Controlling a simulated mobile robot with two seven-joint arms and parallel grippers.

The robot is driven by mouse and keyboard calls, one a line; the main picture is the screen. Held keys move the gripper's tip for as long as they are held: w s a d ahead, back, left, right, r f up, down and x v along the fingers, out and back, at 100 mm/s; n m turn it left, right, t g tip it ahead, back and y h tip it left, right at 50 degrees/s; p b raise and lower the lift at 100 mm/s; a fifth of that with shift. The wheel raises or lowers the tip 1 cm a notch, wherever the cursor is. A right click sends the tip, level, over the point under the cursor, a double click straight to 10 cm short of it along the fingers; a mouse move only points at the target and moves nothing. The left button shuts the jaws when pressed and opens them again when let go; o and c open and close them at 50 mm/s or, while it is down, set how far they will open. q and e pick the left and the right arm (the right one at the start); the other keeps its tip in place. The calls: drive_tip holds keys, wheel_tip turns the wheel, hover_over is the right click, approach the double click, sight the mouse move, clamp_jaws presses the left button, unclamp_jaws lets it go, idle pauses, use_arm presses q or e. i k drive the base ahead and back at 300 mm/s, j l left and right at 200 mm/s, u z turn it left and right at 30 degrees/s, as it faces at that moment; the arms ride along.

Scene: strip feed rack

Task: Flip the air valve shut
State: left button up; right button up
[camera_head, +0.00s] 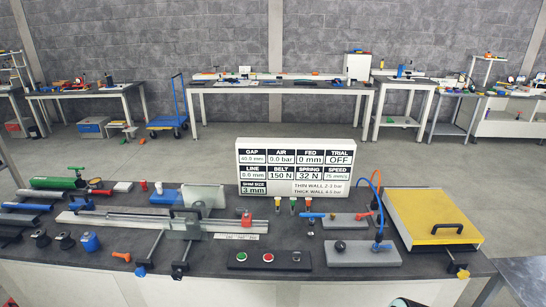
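Two grey plates with fittings stand on the right half of the dark bench. The front plate (350,259) carries a black round knob (340,246) and a blue fitting (381,247) that a blue hose reaches. The rear plate (342,222) carries a red lever-like part (363,216) and a blue part (312,215) at its left end. Which of these is the air valve, I cannot tell for sure. The white display panel (294,166) reads AIR 0.0 bar and TRIAL OFF.
A yellow-topped box with a black handle (433,227) stands at the right. A black button box (269,260) sits at the front middle. A long metal rail (125,223) with a red knob lies left of centre. Blue and orange hoses arch near the yellow box.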

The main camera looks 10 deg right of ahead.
sight(357, 217)
drive_tip(key=l+u, duration=0.2)
drive_tip(key=l, duration=0.6)
drive_tip(key=k+l+u, duration=0.2)
drive_tip(key=l, duration=0.55)
drive_tip(key=i, duration=0.1)
